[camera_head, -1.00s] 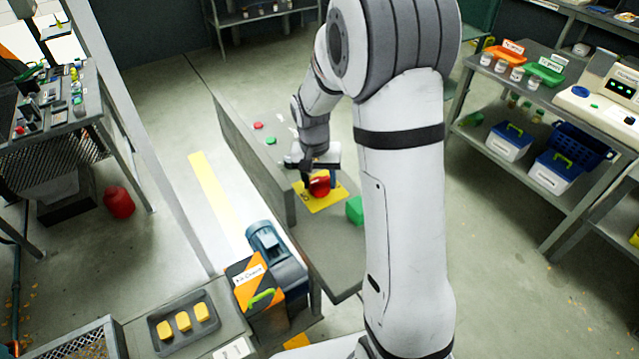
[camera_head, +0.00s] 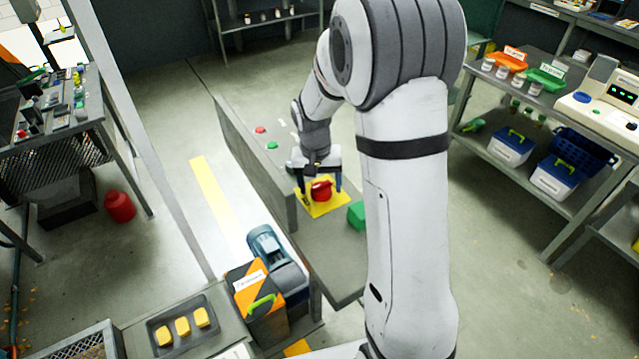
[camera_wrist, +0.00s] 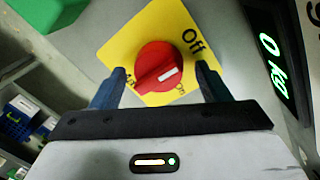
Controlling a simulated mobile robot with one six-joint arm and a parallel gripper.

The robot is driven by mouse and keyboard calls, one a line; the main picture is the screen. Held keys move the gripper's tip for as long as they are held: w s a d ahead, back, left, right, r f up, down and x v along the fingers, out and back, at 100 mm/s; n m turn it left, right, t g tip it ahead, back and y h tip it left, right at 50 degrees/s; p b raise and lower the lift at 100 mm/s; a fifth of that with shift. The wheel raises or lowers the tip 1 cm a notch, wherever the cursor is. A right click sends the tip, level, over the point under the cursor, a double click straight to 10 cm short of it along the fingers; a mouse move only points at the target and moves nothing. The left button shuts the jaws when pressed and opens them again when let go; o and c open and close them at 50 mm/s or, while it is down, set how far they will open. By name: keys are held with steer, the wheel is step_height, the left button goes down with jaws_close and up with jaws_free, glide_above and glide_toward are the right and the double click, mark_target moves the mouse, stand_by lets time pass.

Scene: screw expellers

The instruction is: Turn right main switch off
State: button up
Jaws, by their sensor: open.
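The main switch is a red rotary knob (camera_head: 321,190) on a yellow plate (camera_head: 309,207), set on a grey bench panel. In the wrist view the knob (camera_wrist: 159,67) has a white mark that points right, between the "Off" print at the upper right and the "On" print at the lower right. My gripper (camera_head: 320,183) is at the knob; in the wrist view my gripper (camera_wrist: 157,75) is open, one dark finger on either side of the knob. A gap shows on both sides, so the fingers do not clearly touch it.
A green block (camera_head: 356,214) lies beside the plate. A red button (camera_head: 260,130) and a green button (camera_head: 271,145) sit farther back on the panel. A lit display reading "0 kg" (camera_wrist: 271,60) stands to the right in the wrist view. An orange-and-black box (camera_head: 256,300) is in front.

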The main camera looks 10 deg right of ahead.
mark_target(318, 184)
steer(key=r, duration=0.4)
steer(key=r+b, duration=0.1)
steer(key=r, duration=0.2)
steer(key=shift+w+a, duration=0.1)
steer(key=shift+a, duration=0.2)
steer(key=shift+r, duration=0.3)
steer(key=shift+r, duration=0.1)
steer(key=s+r+n+t, duration=0.1)
steer(key=s+r, duration=0.2)
steer(key=s, duration=0.8)
steer(key=s+r+n+t+y, duration=0.1)
steer(key=s+r+n+t, duration=0.1)
steer(key=s, duration=0.9)
steer(key=shift+d+r, duration=0.4)
steer(key=shift+r, duration=0.25)
steer(key=shift+s, duration=0.1)
steer(key=shift+c, duration=0.4)
